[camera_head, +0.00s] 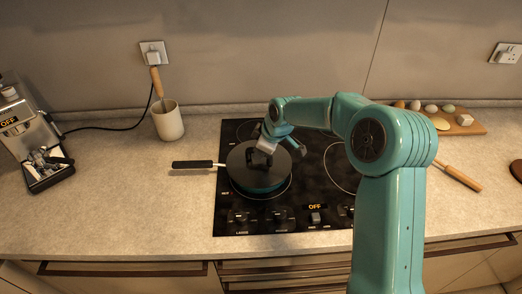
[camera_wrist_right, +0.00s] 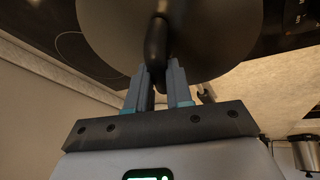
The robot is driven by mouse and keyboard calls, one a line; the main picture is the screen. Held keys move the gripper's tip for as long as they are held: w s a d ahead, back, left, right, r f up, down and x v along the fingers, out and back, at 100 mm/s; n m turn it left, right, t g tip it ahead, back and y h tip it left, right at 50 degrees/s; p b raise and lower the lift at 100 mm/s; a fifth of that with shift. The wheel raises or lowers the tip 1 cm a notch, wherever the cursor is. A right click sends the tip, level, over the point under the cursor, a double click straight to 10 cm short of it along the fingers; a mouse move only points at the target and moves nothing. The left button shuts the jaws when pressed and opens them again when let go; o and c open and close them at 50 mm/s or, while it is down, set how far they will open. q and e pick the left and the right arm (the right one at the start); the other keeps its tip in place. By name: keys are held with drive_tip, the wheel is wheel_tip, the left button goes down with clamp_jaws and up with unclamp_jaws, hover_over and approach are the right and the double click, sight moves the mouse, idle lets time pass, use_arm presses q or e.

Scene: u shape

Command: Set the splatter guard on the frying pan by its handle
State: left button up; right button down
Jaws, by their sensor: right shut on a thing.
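The splatter guard (camera_head: 258,180) is a dark round disc with a black handle (camera_wrist_right: 157,42) standing up from its middle. My right gripper (camera_head: 264,152) is shut on that handle, and in the right wrist view its two fingers stand either side of it. The frying pan (camera_head: 193,165) is under the guard on the cooktop, its black handle pointing left. The guard covers nearly all of the pan's opening; I cannot tell whether it touches the rim or hovers just above it. My left gripper is not in view.
The black cooktop (camera_head: 320,215) has knobs along its front. A cream crock (camera_head: 168,122) with a wooden-handled utensil and a coffee machine (camera_head: 30,135) stand left. A wooden board (camera_head: 465,128) with several small items lies right.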

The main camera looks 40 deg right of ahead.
drive_tip(key=shift+s+f, duration=0.1)
drive_tip(key=shift+f, duration=0.05)
drive_tip(key=c, duration=1.4)
unclamp_jaws()
drive_tip(key=shift+f, duration=0.1)
drive_tip(key=shift+c, duration=0.2)
drive_tip(key=o, duration=0.5)
drive_tip(key=o, duration=0.5)
drive_tip(key=shift+r+p, duration=2.7)
drive_tip(key=shift+r, duration=1.45)
